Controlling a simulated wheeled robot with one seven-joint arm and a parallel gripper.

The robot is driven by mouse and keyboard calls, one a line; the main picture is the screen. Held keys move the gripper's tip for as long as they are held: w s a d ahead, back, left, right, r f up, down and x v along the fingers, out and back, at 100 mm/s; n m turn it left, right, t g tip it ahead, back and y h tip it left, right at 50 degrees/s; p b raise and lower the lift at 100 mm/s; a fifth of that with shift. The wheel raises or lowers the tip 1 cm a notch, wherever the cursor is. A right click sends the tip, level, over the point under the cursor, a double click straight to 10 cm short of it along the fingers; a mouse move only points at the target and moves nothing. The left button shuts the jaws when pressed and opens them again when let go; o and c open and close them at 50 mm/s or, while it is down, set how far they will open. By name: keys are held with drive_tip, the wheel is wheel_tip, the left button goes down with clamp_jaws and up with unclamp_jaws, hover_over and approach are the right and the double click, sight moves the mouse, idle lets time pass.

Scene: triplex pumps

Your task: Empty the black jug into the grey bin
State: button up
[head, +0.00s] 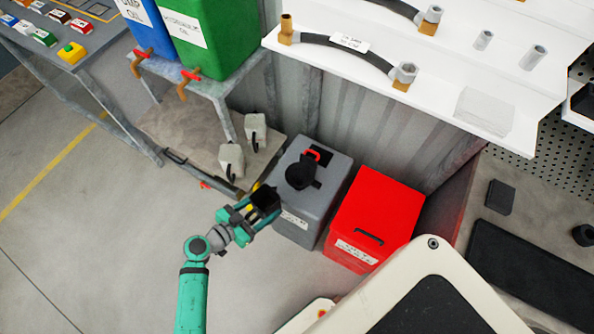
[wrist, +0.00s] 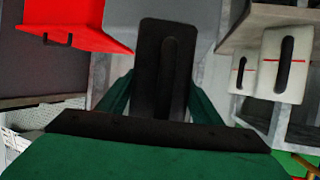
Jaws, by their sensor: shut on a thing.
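My gripper (head: 250,209) is shut on the black jug (head: 265,198), just left of the grey bin (head: 333,184) in the head view. The jug is small and dark there, partly covered by my fingers. I cannot tell its exact tilt or contents. In the wrist view the black jug (wrist: 154,75) is between my green fingers, with its handle facing the camera. The grey bin has a label on its front, a dark round piece (head: 300,172) on top and a red handle (head: 312,154) behind that.
A red bin (head: 385,212) stands right of the grey bin. Two pale jugs (head: 232,160) with black handles sit on a low shelf at the left. Blue and green containers (head: 212,35) stand above it. A white shelf (head: 470,85) with pipes overhangs behind the bins. Open floor (head: 90,230) lies left.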

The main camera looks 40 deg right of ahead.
sight(274, 192)
drive_tip(key=shift+s+a+f, duration=0.1)
drive_tip(key=shift+s, duration=0.1)
idle(0.4)
drive_tip(key=shift+d+r+y, duration=0.25)
drive_tip(key=shift+r+y, duration=0.1)
drive_tip(key=shift+y, duration=0.45)
drive_tip(key=shift+w+d+r+g+y, duration=0.1)
drive_tip(key=shift+d+r+g+y, duration=0.15)
drive_tip(key=shift+d+y, duration=0.6)
drive_tip(key=shift+w+d+r+g+y, duration=0.15)
drive_tip(key=shift+d+r+y, duration=0.25)
drive_tip(key=shift+y, duration=0.75)
drive_tip(key=shift+d+r+y, duration=0.65)
drive_tip(key=shift+d+y, duration=0.05)
drive_tip(key=shift+y, duration=0.2)
drive_tip(key=shift+w+d+r+g+y, duration=0.15)
drive_tip(key=shift+r+g+y, duration=0.15)
drive_tip(key=shift+r+y, duration=0.8)
drive_tip(key=shift+r+y+p, duration=0.1)
drive_tip(key=shift+y+p, duration=0.35)
drive_tip(key=shift+y, duration=0.25)
drive_tip(key=shift+d+r+y+p, duration=0.25)
drive_tip(key=shift+r+y+p, duration=0.35)
drive_tip(key=shift+y+p, duration=0.2)
